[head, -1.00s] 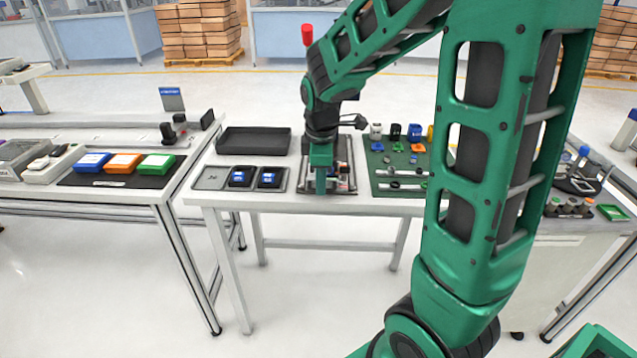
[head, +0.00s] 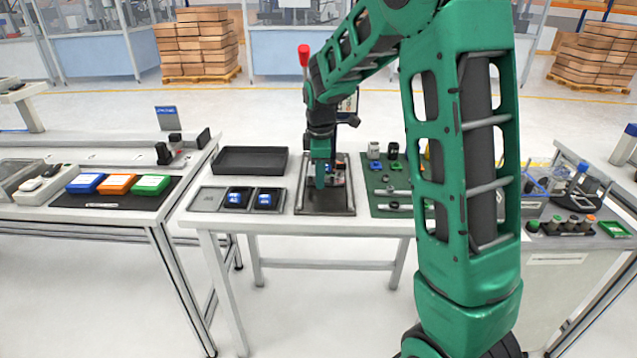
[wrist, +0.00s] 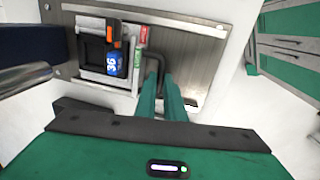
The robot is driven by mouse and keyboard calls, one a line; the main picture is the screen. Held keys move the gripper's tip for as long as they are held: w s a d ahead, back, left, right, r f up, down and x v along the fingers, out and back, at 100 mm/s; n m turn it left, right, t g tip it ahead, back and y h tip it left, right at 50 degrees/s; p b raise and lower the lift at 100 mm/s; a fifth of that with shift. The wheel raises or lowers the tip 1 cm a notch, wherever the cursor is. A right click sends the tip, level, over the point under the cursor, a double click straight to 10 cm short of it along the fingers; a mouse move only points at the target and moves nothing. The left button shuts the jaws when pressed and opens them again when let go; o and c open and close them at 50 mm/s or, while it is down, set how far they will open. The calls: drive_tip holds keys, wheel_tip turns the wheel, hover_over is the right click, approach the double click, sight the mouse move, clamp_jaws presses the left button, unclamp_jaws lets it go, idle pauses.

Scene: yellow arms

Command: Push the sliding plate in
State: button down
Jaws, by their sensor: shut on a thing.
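The sliding plate (wrist: 92,77) is a light metal carriage on a steel base (wrist: 205,68). A black nest on it holds a blue block marked 36 (wrist: 117,68), with orange, red and green pieces beside it. A dark bent handle (wrist: 158,60) stands at the plate's edge. My gripper's green fingers (wrist: 161,98) are shut on this handle, their tips partly hiding it. In the head view my gripper (head: 320,186) points down over the fixture, whose dark base (head: 325,205) shows bare in front of it. The plate is mostly hidden there by the gripper.
A tray with two blue-topped blocks (head: 236,197) lies left of the fixture and an empty black bin (head: 249,160) behind it. A green mat (head: 382,203) with small parts lies to the right. The table's front edge (head: 290,226) is clear.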

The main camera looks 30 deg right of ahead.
drive_tip(key=shift+w+d+r, duration=0.2)
drive_tip(key=shift+w+d, duration=0.05)
drive_tip(key=shift+w, duration=0.05)
drive_tip(key=c, duration=1.8)
unclamp_jaws()
drive_tip(key=shift+c, duration=0.2)
drive_tip(key=shift+f, duration=0.1)
wheel_tip(320, 180, up, 10)
drive_tip(key=s+a, duration=0.1)
drive_tip(key=shift+s+r, duration=0.25)
drive_tip(key=shift+s, duration=0.05)
